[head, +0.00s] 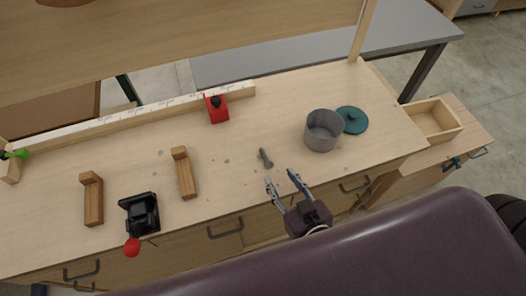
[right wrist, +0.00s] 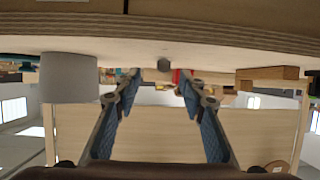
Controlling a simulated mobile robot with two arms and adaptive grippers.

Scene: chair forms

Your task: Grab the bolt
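The bolt (head: 265,158) is small and grey and lies on the wooden workbench (head: 240,185) near its front edge. My right gripper (head: 280,177) is open and empty, with its fingers pointing at the bench just in front of the bolt. The right wrist view looks upside down. There the bolt's grey round end (right wrist: 164,65) shows beyond and between the open fingertips of my right gripper (right wrist: 161,78), apart from them. My left gripper is not in view.
A grey pot (head: 323,131) and a teal lid (head: 352,120) stand right of the bolt. A red block with a black knob (head: 217,110) is behind it. Wooden L-shaped pieces (head: 184,174) and a black device (head: 141,213) are to the left. The bench around the bolt is clear.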

